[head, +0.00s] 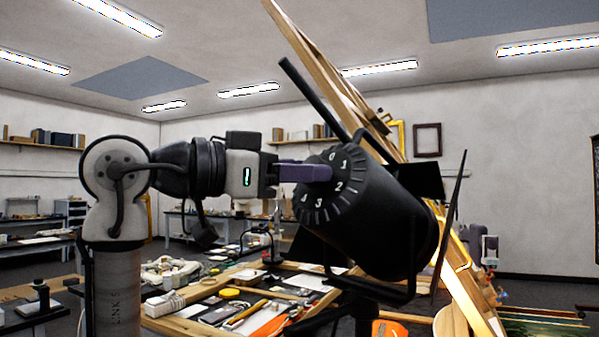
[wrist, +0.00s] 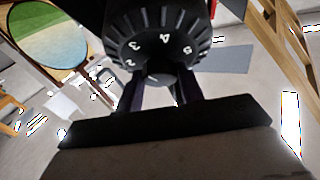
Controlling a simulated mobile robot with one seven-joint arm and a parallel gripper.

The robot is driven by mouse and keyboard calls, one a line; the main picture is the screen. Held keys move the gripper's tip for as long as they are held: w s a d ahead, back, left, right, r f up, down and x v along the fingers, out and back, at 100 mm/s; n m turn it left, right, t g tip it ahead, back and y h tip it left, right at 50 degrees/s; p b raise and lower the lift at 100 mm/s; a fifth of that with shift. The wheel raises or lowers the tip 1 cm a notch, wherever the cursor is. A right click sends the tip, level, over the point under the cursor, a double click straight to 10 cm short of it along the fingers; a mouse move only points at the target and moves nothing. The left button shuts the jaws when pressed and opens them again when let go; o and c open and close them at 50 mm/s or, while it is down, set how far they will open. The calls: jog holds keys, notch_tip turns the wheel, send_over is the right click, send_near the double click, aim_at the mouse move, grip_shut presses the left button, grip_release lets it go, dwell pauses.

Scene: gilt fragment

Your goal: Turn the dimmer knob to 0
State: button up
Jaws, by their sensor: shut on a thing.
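A black studio lamp (head: 385,225) is tilted on a stand in the head view. Its back end carries a dial (head: 322,205) with white numerals; 0, 1, 2 and 3 are readable there.
Dark flaps (head: 415,180) and a U-shaped bracket surround the lamp. A large wooden frame (head: 335,75) leans behind it. Below is a worktable (head: 205,322) crowded with tools and papers. The air left of the lamp, above the table, is open around my arm.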

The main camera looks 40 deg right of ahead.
jog(key=n+t+y+b, duration=0.1)
jog(key=n+t, duration=0.2)
jog(key=n, duration=0.5)
jog(key=s+n+t+y+b, duration=0.1)
jog(key=n+t, duration=0.3)
jog(key=n, duration=0.4)
jog(key=n+t+y+b, duration=0.2)
jog(key=n+t+y, duration=0.1)
jog(key=n, duration=0.5)
jog(key=shift+s+d+r+n+t+b, duration=0.1)
jog(key=shift+s+r+n+t+b, duration=0.1)
jog(key=shift+n+t+b, duration=0.3)
jog(key=n+y, duration=0.2)
jog(key=shift+r+n, duration=0.3)
jog(key=n+p, duration=0.1)
jog(key=p, duration=0.1)
jog(key=n+y+p, duration=0.1)
jog(key=n+p, duration=0.1)
jog(key=shift+d+r, duration=0.1)
jog(key=shift+r, duration=0.2)
jog(key=n+g+y+p, duration=0.1)
jog(key=n+p, duration=0.1)
jog(key=p, duration=0.1)
jog(key=shift+w+f+y, duration=0.1)
jog(key=shift+f+y, duration=0.05)
jog(key=shift+y, duration=0.25)
jog(key=shift+d+f+n+g, duration=0.1)
jog(key=shift+n+g, duration=0.2)
